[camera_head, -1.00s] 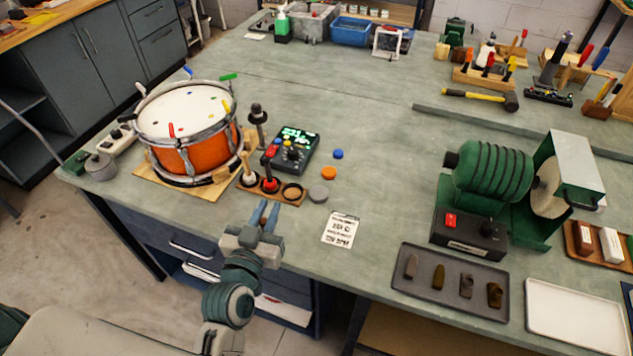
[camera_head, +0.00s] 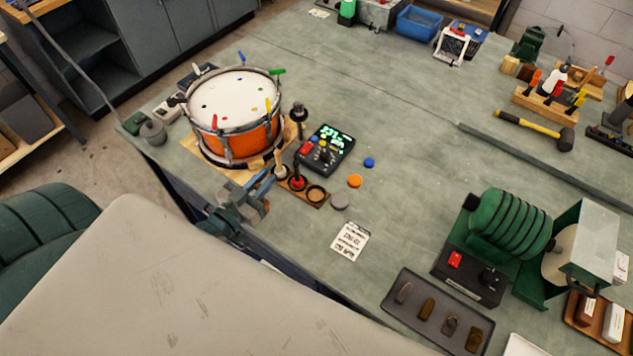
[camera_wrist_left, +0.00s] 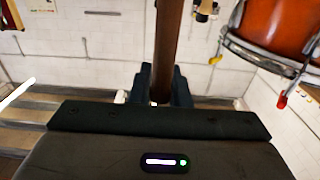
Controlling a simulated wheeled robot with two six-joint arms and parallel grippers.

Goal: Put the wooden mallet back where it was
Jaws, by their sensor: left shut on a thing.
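My left gripper (camera_head: 266,182) is at the bench's front edge, beside the left end of a small wooden rack (camera_head: 315,201). In the left wrist view its fingers are shut on an upright brown wooden rod (camera_wrist_left: 165,50), which looks like the wooden mallet's handle. The rod runs out of the top of that view, so its head is hidden. The rack holds a pale-handled piece (camera_head: 280,160) and a red-based dark piece (camera_head: 298,180). Its right ring (camera_head: 317,193) looks empty. My right gripper is not in view.
An orange drum (camera_head: 237,140) stands close behind the gripper and shows in the wrist view (camera_wrist_left: 275,20). A black-topped post (camera_head: 299,114) and a control box (camera_head: 327,148) stand behind the rack. Coloured discs and a printed card (camera_head: 350,241) lie to its right.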

